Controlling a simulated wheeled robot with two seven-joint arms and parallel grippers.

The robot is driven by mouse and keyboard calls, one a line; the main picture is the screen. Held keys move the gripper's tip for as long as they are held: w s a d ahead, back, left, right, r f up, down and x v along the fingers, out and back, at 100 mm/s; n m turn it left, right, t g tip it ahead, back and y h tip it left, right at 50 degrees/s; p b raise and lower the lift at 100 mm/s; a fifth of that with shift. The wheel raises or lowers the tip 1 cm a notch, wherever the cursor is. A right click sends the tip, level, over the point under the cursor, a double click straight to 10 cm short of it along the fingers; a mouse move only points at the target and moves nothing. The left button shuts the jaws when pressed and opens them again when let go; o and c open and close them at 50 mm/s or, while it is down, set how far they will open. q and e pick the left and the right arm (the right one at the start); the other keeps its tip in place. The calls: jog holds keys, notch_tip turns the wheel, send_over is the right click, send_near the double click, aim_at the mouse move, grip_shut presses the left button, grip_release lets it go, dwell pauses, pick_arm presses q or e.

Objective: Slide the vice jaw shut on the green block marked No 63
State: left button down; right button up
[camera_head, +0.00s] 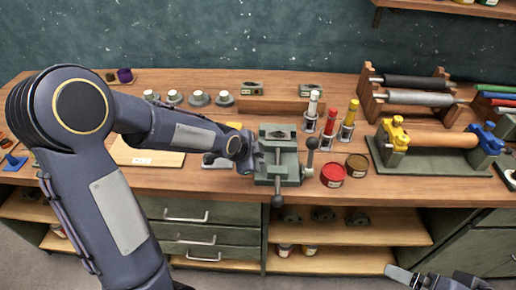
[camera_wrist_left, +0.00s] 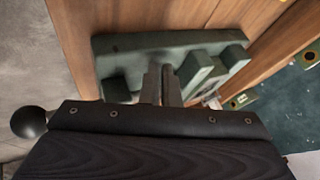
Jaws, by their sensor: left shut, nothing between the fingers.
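The green vice (camera_head: 279,158) stands at the front edge of the bench, with a ball-ended handle hanging below it. My left gripper (camera_head: 256,160) is shut and empty, close against the vice's left side. In the left wrist view the gripper's fingers (camera_wrist_left: 162,84) are together beside the green vice (camera_wrist_left: 125,48); I cannot tell whether they touch it. A dark green piece (camera_head: 280,133) shows at the top of the vice, but I can read no No 63 there. My right gripper (camera_head: 402,276) is partly in view at the lower right, away from the vice.
A red tin (camera_head: 332,175) and a brown tin (camera_head: 357,165) stand right of the vice, near upright tubes (camera_head: 312,110). A pale board (camera_head: 146,152) lies to the left. Green blocks (camera_head: 251,89) stand at the back. A roller press (camera_head: 430,158) fills the right side.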

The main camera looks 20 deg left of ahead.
pick_arm(q)
jog(key=shift+w+a+p, duration=0.2)
jog(key=shift+w+a, duration=0.05)
jog(key=shift+w, duration=0.5)
jog(key=shift+w+a+p, duration=0.15)
jog(key=shift+w+a, duration=0.1)
jog(key=shift+w, duration=0.45)
pick_arm(e)
jog(key=shift+r, duration=0.65)
pick_arm(q)
jog(key=shift+w+a+f+b, duration=0.1)
jog(key=shift+w+b, duration=0.25)
jog(key=shift+b, duration=0.25)
jog(key=shift+a, duration=0.1)
jog(key=shift+r, duration=0.25)
jog(key=shift+w, duration=0.1)
pick_arm(e)
jog(key=shift+s+f, duration=0.1)
jog(key=shift+f, duration=0.4)
